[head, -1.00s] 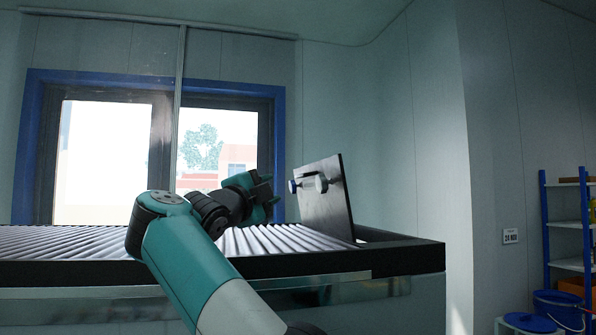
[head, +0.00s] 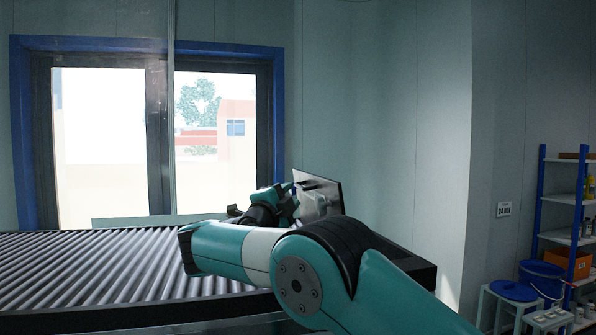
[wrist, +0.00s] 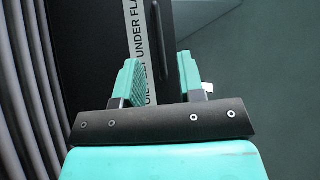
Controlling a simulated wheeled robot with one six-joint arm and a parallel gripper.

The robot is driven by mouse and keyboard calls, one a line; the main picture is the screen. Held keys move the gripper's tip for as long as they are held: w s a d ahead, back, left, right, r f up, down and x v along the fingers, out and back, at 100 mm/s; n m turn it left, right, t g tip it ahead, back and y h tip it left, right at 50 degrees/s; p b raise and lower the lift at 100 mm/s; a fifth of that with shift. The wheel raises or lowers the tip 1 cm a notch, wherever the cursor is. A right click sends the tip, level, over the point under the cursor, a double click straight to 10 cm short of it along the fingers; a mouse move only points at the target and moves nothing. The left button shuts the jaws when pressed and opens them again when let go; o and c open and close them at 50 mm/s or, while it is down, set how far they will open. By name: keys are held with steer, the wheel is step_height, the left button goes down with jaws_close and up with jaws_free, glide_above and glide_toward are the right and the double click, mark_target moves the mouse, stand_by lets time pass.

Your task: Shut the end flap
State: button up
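My gripper (head: 294,198) is at the flap's left side, and my arm hides the flap's lower part. In the wrist view my gripper (wrist: 157,62) has its two teal fingers apart. Behind and between them run a dark surface and a white strip with black lettering, partly reading "UNDER FLA". I cannot tell whether the fingers touch the flap. The flap's knob is not clearly visible now.
The roller bed (head: 90,268) fills the left and middle, with a dark frame (head: 418,268) at its right end. A wall with a window (head: 110,140) stands behind. A blue shelf (head: 543,200), stools and a bucket (head: 541,278) are at the far right.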

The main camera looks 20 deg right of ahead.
mark_target(299, 186)
steer(key=p+x, duration=0.4)
steer(key=p, duration=0.4)
steer(key=shift+w+d+r, duration=0.15)
steer(key=shift+d+r, duration=0.05)
steer(key=shift+w+d+f+p, duration=0.1)
steer(key=shift+w+d+p, duration=0.25)
steer(key=shift+p, duration=0.1)
jaws_close()
